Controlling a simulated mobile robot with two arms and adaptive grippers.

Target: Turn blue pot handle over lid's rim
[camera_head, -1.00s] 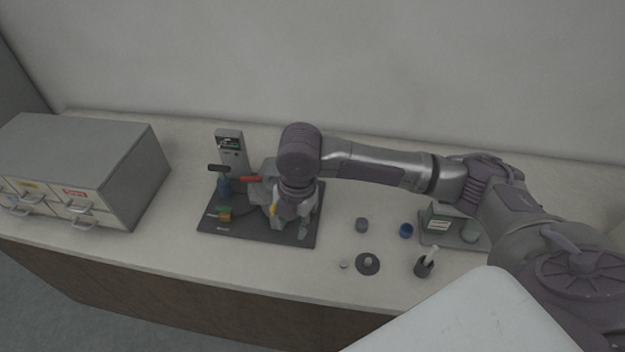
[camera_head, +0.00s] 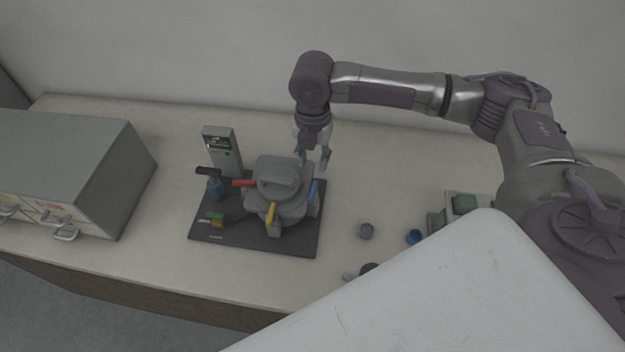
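The grey pot (camera_head: 287,212) stands on a dark base plate, with its grey lid (camera_head: 277,180) on top. The blue pot handle (camera_head: 313,191) is on the pot's right side and points up beside the lid's rim; I cannot tell whether it overlaps the rim. A yellow handle (camera_head: 271,213) is at the front and a red handle (camera_head: 243,183) at the left. My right gripper (camera_head: 314,162) is behind the pot at its far right, apart from the blue handle. Its fingers are spread, with a small green part, perhaps another handle, beside the left finger. My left gripper is out of view.
A grey drawer cabinet (camera_head: 75,165) stands at left. The back wall is close.

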